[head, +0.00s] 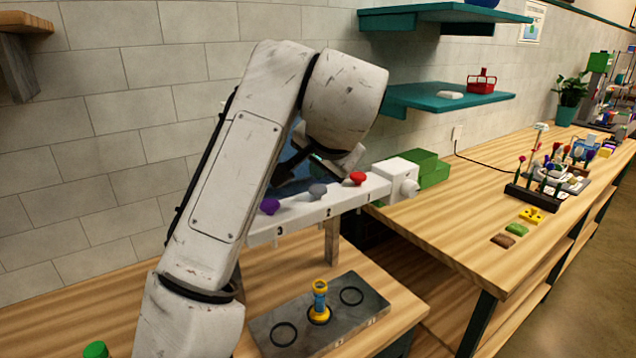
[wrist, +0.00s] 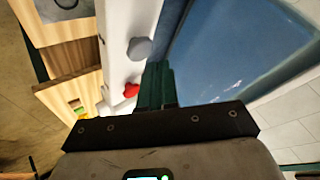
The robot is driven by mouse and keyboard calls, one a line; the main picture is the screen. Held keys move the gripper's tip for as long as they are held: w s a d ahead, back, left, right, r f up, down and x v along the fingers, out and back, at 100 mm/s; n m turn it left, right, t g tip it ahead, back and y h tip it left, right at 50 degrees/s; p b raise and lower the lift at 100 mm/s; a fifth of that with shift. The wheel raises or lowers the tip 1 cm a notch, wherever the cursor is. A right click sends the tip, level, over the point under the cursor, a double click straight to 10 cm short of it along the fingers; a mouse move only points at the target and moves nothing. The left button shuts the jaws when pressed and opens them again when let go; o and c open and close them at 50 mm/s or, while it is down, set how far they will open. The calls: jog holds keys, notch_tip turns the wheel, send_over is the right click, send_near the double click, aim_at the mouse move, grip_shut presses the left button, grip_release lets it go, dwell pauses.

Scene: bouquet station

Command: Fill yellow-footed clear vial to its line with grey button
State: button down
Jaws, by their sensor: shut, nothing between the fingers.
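The yellow-footed clear vial (head: 319,298) stands upright in the middle ring of a dark plate (head: 268,327). It looks bluish inside under a yellow top; its line and fill level are too small to tell. The grey button (head: 317,190) sits on a white bar (head: 337,199) above the plate, between a purple button (head: 270,206) and a red button (head: 358,178). In the wrist view, my gripper (wrist: 156,68) is shut and empty, its fingertips close beside the grey button (wrist: 139,48); contact cannot be told. In the head view, my arm mostly hides the gripper.
A blue glassy panel (wrist: 235,50) is behind the bar. A white box with a knob (head: 398,180) and green blocks (head: 428,167) stand at the bar's right end. Two empty rings flank the vial. A green-topped item (head: 95,350) is at the lower left.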

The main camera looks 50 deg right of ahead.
aim_at(320, 190)
jog(key=shift+r+p, duration=2.1)
jog(key=shift+r, duration=0.4)
dwell(1.8)
